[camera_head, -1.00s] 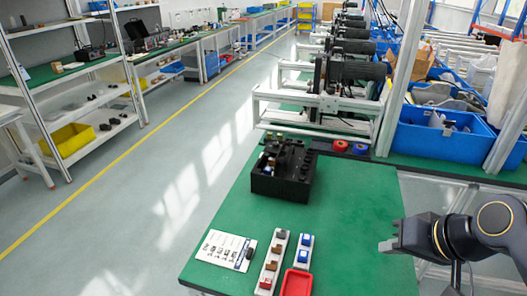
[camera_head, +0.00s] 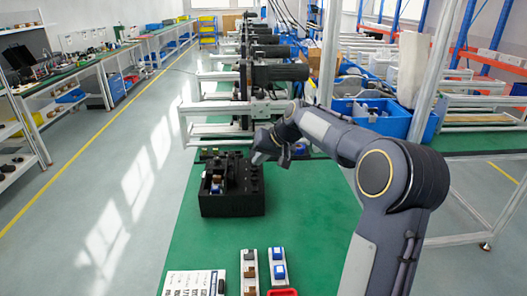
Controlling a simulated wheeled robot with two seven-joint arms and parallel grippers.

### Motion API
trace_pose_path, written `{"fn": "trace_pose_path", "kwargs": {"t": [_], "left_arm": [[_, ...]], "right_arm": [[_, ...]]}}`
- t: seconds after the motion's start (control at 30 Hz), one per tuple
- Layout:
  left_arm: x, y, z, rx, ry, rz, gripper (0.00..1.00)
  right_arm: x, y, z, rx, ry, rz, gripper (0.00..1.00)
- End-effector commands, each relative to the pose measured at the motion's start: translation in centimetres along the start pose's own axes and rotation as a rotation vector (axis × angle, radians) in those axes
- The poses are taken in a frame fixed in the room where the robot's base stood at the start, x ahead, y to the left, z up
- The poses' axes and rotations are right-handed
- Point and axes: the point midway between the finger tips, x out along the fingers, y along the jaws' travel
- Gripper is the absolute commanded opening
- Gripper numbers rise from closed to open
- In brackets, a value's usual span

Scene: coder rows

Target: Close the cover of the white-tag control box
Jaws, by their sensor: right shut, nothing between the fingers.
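A black control box (camera_head: 232,205) stands on the green table, left of the picture's middle. Small brown, white and blue parts show in its left side, and black knobs or posts show on its right side. I cannot make out a white tag or a separate cover on it. My right gripper (camera_head: 257,157) is shut and empty. It is at the box's back right edge, pointing down and left; I cannot tell whether it touches the box. My left gripper is out of view.
Metal frames with machines (camera_head: 280,73) stand behind. A blue bin (camera_head: 395,124) stands back right.

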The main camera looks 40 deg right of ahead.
Motion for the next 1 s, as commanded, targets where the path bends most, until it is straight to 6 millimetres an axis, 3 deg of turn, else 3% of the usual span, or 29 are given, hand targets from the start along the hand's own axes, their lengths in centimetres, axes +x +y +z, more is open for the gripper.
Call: {"fn": "trace_pose_path", "kwargs": {"t": [0.17,0.3,0.43,1.0], "left_arm": [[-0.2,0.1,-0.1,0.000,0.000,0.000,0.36],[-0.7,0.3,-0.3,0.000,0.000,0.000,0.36],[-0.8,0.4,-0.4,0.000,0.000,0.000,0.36],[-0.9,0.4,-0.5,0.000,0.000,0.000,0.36]], "right_arm": [[3.6,-0.3,0.0,-0.002,-0.003,-0.001,0.00],[4.2,-2.5,-0.1,-0.004,-0.001,-0.002,0.00],[4.6,-3.4,-0.1,-0.002,0.000,0.000,0.00],[4.8,-3.7,-0.1,-0.001,0.000,0.002,0.00]]}}
